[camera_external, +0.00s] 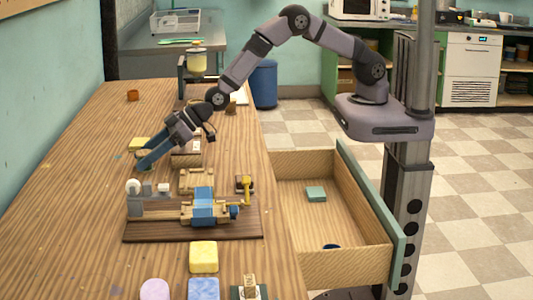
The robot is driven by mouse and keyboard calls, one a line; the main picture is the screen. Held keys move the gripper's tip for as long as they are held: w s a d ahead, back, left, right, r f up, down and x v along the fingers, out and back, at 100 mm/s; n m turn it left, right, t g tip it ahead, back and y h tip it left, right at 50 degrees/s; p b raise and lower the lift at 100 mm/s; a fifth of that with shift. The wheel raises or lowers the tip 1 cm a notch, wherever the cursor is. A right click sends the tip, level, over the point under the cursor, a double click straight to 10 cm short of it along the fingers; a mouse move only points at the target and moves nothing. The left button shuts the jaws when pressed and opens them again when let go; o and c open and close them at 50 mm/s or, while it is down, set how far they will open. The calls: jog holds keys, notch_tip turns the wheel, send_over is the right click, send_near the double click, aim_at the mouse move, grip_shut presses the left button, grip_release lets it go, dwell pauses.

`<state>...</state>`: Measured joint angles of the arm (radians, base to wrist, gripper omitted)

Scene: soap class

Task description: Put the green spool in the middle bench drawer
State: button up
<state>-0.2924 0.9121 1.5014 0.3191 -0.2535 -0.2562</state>
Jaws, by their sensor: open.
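My gripper (147,159) is open and low over the left half of the wooden bench, its blue fingers pointing down and left. A small dull-green thing (145,167) shows at the fingertips, possibly the green spool. The fingers partly hide it, and I cannot tell whether it is between them or touching them. An open drawer (318,254) sticks out from the bench's right side. Other drawers are not visible, so I cannot tell whether this is the middle one.
A model lathe (205,207) on a dark board stands between my gripper and the drawer. A yellow block (139,144) lies close behind the fingertips. Yellow (203,257), blue (203,289) and pink (155,290) pieces lie at the front. The bench's far left is mostly clear.

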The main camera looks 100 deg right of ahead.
aim_at(144, 152)
jog(key=shift+w+f, duration=0.15)
jog(key=shift+w, duration=0.05)
jog(key=c, duration=1.1)
notch_tip(144, 152, up, 10)
jog(key=p, duration=0.3)
